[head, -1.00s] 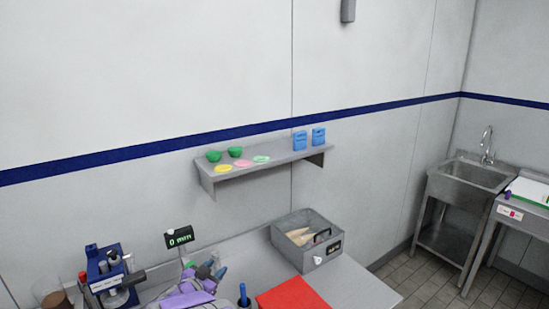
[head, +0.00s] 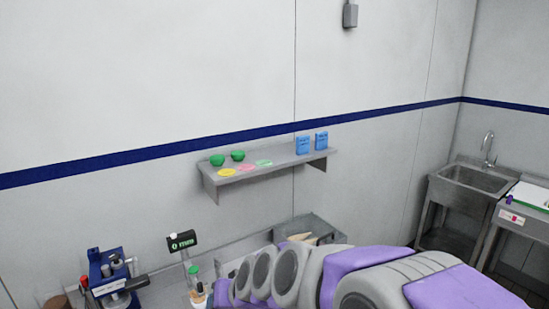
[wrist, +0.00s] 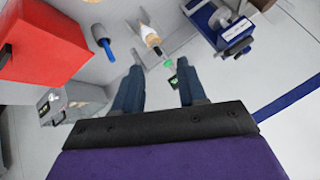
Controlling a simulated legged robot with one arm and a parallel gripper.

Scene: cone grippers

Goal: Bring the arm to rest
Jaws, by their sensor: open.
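My gripper (wrist: 158,88) shows in the wrist view with its two dark blue fingers spread apart and nothing between them. The counter and wall lie beyond the fingertips. In the head view my purple and grey arm stretches across the lower right and bottom centre, and the fingers cannot be made out there.
A blue machine (head: 108,272) and a small display (head: 182,241) stand at lower left. A metal bin (head: 312,226) is partly behind my arm. A red box (wrist: 50,42) shows in the wrist view. A wall shelf (head: 220,181) holds green bowls and blue packs.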

